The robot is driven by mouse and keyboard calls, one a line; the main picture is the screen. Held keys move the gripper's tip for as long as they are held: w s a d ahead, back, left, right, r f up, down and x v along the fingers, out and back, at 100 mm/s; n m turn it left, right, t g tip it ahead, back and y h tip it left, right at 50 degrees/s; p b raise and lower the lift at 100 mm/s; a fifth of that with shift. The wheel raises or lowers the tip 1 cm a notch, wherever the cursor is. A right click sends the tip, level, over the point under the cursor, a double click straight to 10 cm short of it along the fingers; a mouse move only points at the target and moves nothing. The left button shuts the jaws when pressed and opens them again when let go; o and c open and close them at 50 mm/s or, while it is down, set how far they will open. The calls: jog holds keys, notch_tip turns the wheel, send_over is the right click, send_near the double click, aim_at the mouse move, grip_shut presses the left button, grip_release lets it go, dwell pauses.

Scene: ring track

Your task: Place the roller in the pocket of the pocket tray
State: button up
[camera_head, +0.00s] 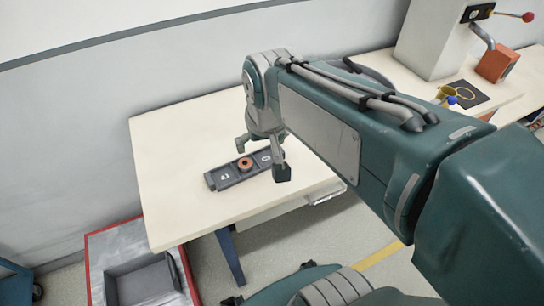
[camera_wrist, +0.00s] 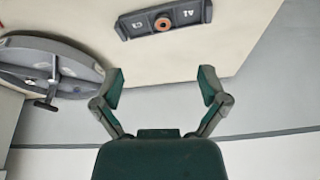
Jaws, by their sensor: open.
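The roller (camera_head: 245,163), an orange ring with a dark centre, sits at the tray's middle. In the wrist view the roller (camera_wrist: 163,24) shows at the middle of the tray (camera_wrist: 126,27), near the top edge. Whether it is fully seated in the pocket I cannot tell. My gripper (camera_head: 262,158) is above the tray with its fingers apart. In the wrist view my gripper (camera_wrist: 161,88) is open and empty, apart from the roller.
The cream table (camera_head: 180,215) has free room around the tray. A round grey fixture (camera_wrist: 50,65) stands at the left in the wrist view. An orange block (camera_head: 497,65) and machine (camera_head: 433,40) are at right.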

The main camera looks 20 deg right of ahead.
jog(key=s+n+t, duration=0.1)
jog(key=s+t, duration=0.1)
jog(key=s, duration=0.5)
jog(key=shift+s+r, duration=0.15)
jog(key=shift+r, duration=0.1)
dwell(0.9)
